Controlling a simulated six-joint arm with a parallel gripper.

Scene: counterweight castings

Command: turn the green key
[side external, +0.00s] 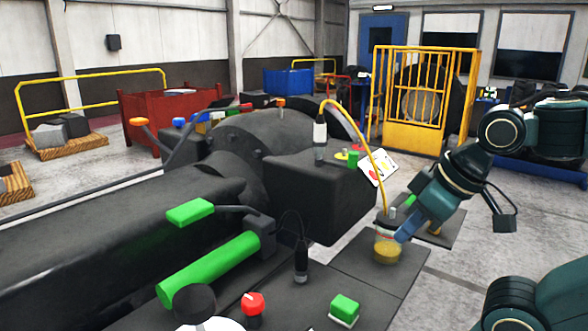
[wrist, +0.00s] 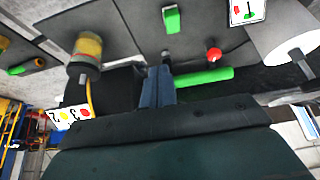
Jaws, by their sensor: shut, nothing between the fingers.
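Several green parts are in view, and I cannot tell for sure which is the key. A green block (side external: 344,309) sits on the dark front plate; it also shows at the top of the wrist view (wrist: 171,19). A small green piece (side external: 411,200) lies beyond the jar, partly hidden by my arm, and shows at the far left of the wrist view (wrist: 20,69). Another small green piece (side external: 353,158) sits on the machine's dark housing. My gripper (side external: 404,228) is shut and empty, above the plate, overlapping the jar in the side view. In the wrist view its fingers (wrist: 158,88) are right of the jar.
The jar (side external: 386,252) of yellow-brown contents stands on the plate's far end. A red knob (side external: 253,302), a long green grip (side external: 208,269) and a green-ended lever (side external: 190,212) are at left. A marked card (side external: 378,168) and yellow hose (side external: 358,128) are near my wrist.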

